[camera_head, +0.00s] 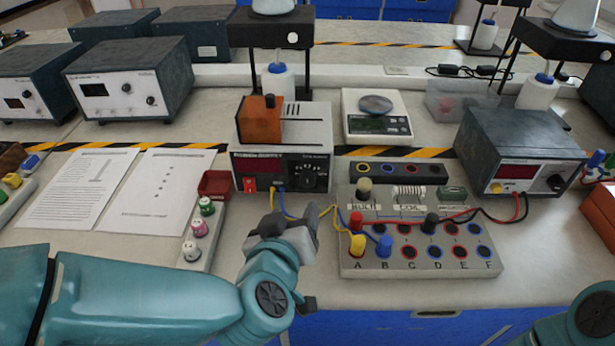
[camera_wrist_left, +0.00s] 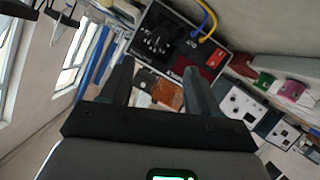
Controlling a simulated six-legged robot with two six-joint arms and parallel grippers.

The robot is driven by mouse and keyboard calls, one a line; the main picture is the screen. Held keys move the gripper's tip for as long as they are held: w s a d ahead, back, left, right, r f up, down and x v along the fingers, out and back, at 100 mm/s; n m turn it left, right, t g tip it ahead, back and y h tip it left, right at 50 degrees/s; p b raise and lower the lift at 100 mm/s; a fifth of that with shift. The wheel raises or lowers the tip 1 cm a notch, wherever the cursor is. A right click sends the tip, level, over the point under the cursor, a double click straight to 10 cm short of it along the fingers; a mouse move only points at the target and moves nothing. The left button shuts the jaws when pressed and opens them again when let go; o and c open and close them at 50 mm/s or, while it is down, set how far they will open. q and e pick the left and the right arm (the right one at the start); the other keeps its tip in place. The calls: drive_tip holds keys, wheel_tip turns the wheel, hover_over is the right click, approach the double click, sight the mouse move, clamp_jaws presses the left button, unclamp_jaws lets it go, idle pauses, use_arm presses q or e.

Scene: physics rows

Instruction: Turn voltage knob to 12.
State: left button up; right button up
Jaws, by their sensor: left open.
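The voltage knob (camera_head: 311,178) is a black dial with white marks around it, on the front of the power supply (camera_head: 284,135). The red switch (camera_head: 250,184) and dark red display are left of it. In the left wrist view the knob (camera_wrist_left: 156,42) shows sideways beyond the fingers, nearer the left finger. My left gripper (camera_head: 292,226) is open and empty, in front of and just below the knob, apart from it. Its fingers (camera_wrist_left: 158,84) spread wide in the wrist view. The knob's exact setting is too small to read. My right gripper is out of view.
Blue and yellow wires (camera_head: 285,205) run from the supply to the terminal board (camera_head: 420,240) on the right, close to my left gripper. Small coloured pieces (camera_head: 199,228) stand left. An orange block (camera_head: 262,120) sits on the supply. A scale (camera_head: 376,118) stands behind right.

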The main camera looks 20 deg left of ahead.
sight(307, 183)
use_arm(q)
drive_tip(key=p+x, duration=0.8)
drive_tip(key=x, duration=0.4)
drive_tip(key=shift+w+f, duration=0.2)
drive_tip(key=shift+w, duration=0.4)
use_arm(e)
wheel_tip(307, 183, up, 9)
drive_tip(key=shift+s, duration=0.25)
use_arm(q)
drive_tip(key=c, duration=1)
